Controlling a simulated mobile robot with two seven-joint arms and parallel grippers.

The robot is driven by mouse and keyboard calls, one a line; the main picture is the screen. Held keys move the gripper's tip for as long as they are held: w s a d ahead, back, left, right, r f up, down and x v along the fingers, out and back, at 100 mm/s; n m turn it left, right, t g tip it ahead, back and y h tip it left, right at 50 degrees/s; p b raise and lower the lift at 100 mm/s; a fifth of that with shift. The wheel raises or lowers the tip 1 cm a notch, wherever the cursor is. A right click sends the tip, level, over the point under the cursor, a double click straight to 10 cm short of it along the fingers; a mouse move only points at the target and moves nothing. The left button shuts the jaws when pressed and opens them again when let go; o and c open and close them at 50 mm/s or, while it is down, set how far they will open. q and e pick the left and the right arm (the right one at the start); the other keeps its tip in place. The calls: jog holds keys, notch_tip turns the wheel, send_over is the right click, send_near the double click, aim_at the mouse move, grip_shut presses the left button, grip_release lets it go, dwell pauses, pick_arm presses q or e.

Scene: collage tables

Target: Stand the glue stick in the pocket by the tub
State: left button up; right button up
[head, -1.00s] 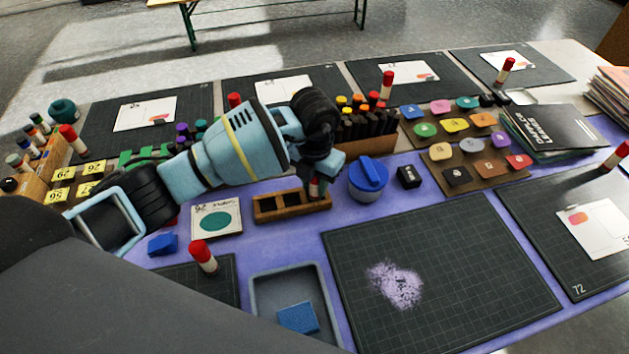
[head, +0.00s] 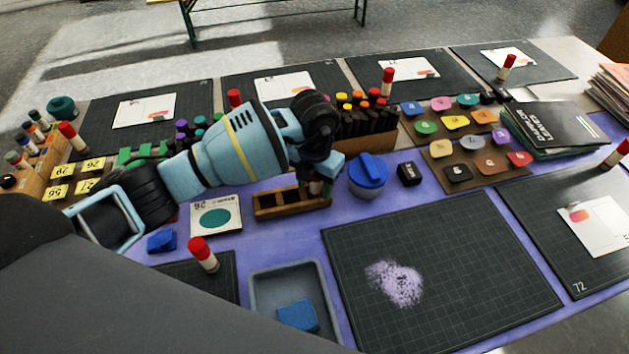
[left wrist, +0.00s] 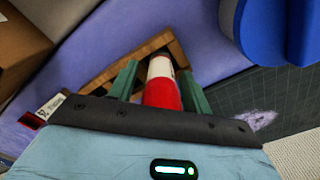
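The glue stick (left wrist: 161,82), white with a red cap, stands in the right end pocket of the wooden holder (head: 264,212), the end nearest the tub. The holder's rim also shows in the left wrist view (left wrist: 118,64). The tub (head: 367,182), with a blue lid, is just right of the holder and shows in the left wrist view (left wrist: 240,25). My left gripper (head: 317,184) is around the stick; in the left wrist view its green fingers (left wrist: 160,88) are parted, with a gap on the stick's left. My right gripper is out of view.
A black block (head: 409,174) stands right of the tub. A marker rack (head: 366,138) is behind. A teal-dot card (head: 215,219) lies left of the holder, and a grey tray (head: 262,290) with a blue sponge in front. The cutting mat (head: 460,260) is mostly clear.

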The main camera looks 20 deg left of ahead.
pick_arm(q)
notch_tip(320, 180, up, 13)
jog(key=shift+r+p, duration=0.15)
jog(key=shift+p, duration=0.3)
dwell(0.5)
